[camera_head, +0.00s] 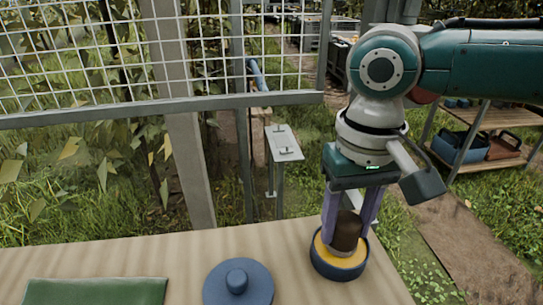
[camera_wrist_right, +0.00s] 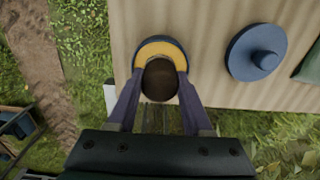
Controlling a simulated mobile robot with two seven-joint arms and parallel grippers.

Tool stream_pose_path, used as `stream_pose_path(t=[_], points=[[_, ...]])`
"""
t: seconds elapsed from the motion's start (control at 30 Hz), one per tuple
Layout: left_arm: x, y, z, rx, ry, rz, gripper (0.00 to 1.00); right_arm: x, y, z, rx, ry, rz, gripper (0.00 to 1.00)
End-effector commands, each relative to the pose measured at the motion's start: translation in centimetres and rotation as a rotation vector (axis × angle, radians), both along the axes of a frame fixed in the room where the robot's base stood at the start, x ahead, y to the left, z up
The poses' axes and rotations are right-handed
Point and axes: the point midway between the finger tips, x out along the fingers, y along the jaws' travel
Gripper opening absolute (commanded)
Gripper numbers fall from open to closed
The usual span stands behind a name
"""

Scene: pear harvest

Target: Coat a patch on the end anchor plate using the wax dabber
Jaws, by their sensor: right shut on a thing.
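My right gripper (camera_head: 347,232) points down and its purple fingers are shut on the brown wax dabber (camera_head: 346,231). The dabber's lower end is inside the dark blue wax pot (camera_head: 338,270), at the yellow wax, on the wooden table. In the right wrist view the dabber (camera_wrist_right: 161,80) sits between the fingers (camera_wrist_right: 160,77), with the yellow wax around its far side; its tip is hidden. A pale grey plate on posts (camera_head: 284,143), apparently the end anchor plate, stands beyond the table, left of my right arm. My left gripper is not in view.
A blue round lid with a knob (camera_head: 238,284) lies left of the pot. A green cloth (camera_head: 95,291) lies at the table's front left. A wooden post (camera_head: 181,120) and wire mesh panel (camera_head: 80,62) stand behind. A shelf with crates (camera_head: 480,145) is at right.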

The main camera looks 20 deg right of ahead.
Motion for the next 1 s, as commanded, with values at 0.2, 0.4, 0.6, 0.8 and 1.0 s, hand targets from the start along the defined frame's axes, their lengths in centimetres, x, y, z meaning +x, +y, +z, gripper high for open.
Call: stream_pose_path(t=[0.2,0.4,0.6,0.8,1.0], points=[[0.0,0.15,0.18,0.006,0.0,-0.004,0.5,0.01,0.02,0.01,0.001,-0.001,0.0,0.06],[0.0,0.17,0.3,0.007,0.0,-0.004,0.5,0.01,0.01,-0.02,0.0,-0.001,0.0,0.06],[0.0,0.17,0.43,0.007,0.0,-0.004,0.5,0.0,-0.01,-0.07,0.0,0.0,-0.001,0.06],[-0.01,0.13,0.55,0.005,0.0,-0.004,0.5,-0.03,-0.03,-0.12,-0.001,0.001,-0.001,0.06],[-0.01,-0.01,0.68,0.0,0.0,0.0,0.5,-0.06,-0.06,-0.18,-0.002,0.001,-0.001,0.06]])
